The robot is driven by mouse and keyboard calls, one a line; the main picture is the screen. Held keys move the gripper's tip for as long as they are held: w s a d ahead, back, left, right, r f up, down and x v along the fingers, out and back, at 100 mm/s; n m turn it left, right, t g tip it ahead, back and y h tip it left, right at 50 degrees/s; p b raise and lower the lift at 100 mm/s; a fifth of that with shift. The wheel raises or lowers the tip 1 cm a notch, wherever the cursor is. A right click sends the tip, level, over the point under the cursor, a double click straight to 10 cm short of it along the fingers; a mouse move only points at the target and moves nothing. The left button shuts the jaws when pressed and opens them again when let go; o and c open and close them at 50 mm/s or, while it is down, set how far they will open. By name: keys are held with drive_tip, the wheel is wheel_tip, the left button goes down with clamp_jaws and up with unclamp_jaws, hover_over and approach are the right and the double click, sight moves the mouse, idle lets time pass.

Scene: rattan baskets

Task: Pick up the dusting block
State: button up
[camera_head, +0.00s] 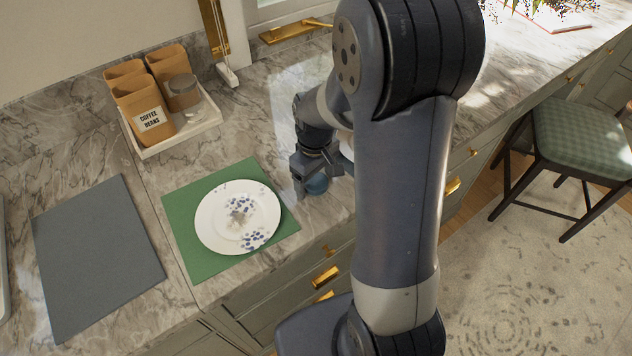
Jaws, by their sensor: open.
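My gripper (322,184) is open and low over the marble counter, just right of the green mat. A small rounded blue thing (317,185) shows at the fingers, close to the counter top. It may be the dusting block, but it is mostly hidden by my gripper and too small to tell. I cannot tell whether the fingers touch it. Nothing else in view is clearly a dusting block. My arm covers part of the counter behind and to the right of the gripper.
A patterned white plate (212,232) lies on a green mat (184,205) left of my gripper. A grey mat (97,255) lies farther left. A white tray (184,137) with brown canisters (136,100) stands at the back. A chair (580,135) stands on the right.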

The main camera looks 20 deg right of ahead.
sight(315, 180)
drive_tip(key=shift+c, duration=0.5)
drive_tip(key=c, duration=1)
wheel_tip(315, 180, up, 10)
drive_tip(key=shift+r+b, duration=0.1)
drive_tip(key=shift+b, duration=0.3)
drive_tip(key=shift+c, duration=0.2)
drive_tip(key=o, duration=0.5)
drive_tip(key=c, duration=0.3)
